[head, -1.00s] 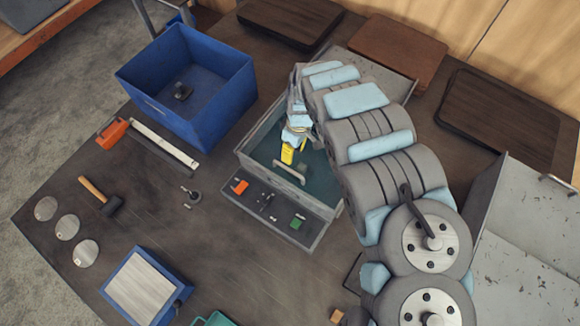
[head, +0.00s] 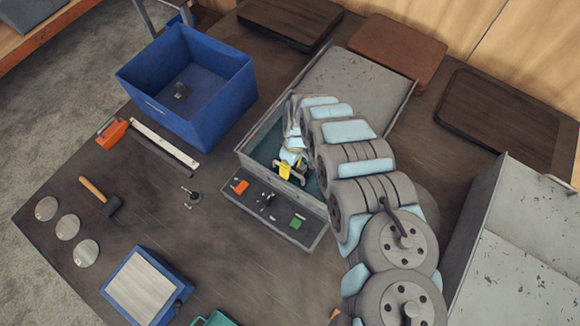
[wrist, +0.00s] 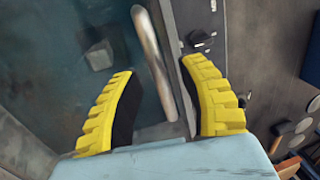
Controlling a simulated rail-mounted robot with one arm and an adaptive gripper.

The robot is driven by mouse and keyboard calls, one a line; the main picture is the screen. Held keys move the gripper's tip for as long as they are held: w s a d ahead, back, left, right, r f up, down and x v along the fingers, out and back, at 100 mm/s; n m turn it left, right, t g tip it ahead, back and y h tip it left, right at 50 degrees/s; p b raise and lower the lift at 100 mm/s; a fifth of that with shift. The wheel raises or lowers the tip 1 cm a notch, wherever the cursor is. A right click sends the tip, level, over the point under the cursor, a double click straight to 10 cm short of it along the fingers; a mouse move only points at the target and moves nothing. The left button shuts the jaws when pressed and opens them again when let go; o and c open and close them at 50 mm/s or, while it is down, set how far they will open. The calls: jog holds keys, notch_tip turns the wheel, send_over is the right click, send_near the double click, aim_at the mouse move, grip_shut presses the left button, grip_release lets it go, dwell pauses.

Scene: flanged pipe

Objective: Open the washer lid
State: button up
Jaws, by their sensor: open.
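The washer is a grey box with a sunken teal lid (head: 258,147) and a front control panel (head: 272,214), in the middle of the head view. The lid is down. Its bar handle (wrist: 151,58) runs between my fingers in the wrist view. My gripper (head: 290,171) is over the front part of the lid, at the handle. In the wrist view my gripper (wrist: 160,72) is open, with one yellow, black-padded finger on each side of the handle. I cannot tell whether either finger touches it. My arm hides the lid's right part in the head view.
A blue bin (head: 200,108) holding a small dark part stands at the back left. A hammer (head: 101,196), discs (head: 67,227), a blue box with a metal top (head: 145,285) and small parts (head: 192,197) lie on the left. A grey box (head: 530,240) stands at the right.

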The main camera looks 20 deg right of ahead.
grip_shut()
jog(key=shift+w+d+f, duration=0.1)
jog(key=shift+d+f, duration=0.05)
dwell(0.4)
